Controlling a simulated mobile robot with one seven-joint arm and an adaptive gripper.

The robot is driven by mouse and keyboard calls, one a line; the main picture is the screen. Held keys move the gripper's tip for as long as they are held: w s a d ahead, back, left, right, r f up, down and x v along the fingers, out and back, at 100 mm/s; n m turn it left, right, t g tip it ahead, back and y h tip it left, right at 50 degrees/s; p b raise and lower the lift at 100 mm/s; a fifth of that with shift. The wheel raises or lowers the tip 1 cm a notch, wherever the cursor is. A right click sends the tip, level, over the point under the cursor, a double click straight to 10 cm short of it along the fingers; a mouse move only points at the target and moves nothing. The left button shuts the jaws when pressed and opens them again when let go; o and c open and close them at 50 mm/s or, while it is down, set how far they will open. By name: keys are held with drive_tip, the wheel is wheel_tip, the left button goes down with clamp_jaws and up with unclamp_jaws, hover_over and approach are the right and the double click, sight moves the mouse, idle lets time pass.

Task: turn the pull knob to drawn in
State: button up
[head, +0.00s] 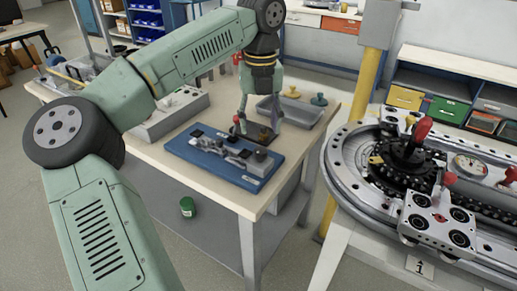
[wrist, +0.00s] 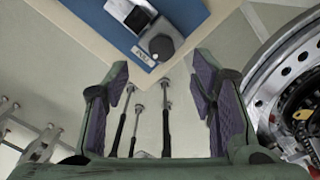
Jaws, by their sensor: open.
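A blue board (head: 215,160) lies on the wooden table and carries several small dark and grey fittings. In the wrist view its corner (wrist: 110,30) shows at the top, with a dark round knob (wrist: 162,46) on a grey block beside a small label. This may be the pull knob; how far it is drawn out cannot be told. My gripper (head: 258,128) points down over the board's right back part in the head view. In the wrist view my gripper (wrist: 162,78) is open and empty, with the knob beyond the fingertips and apart from them.
A grey tray (head: 288,111) and yellow and green knobs stand behind the gripper on the table (head: 150,133). A ring track (head: 345,165) with a red-handled carriage stands close to the right. A green can (head: 187,207) is on the lower shelf.

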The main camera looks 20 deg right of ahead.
sight(260, 150)
wheel_tip(260, 150, down, 9)
drive_tip(key=shift+f+p, duration=0.1)
drive_tip(key=shift+p, duration=0.85)
drive_tip(key=shift+c, duration=0.2)
drive_tip(key=c, duration=1.1)
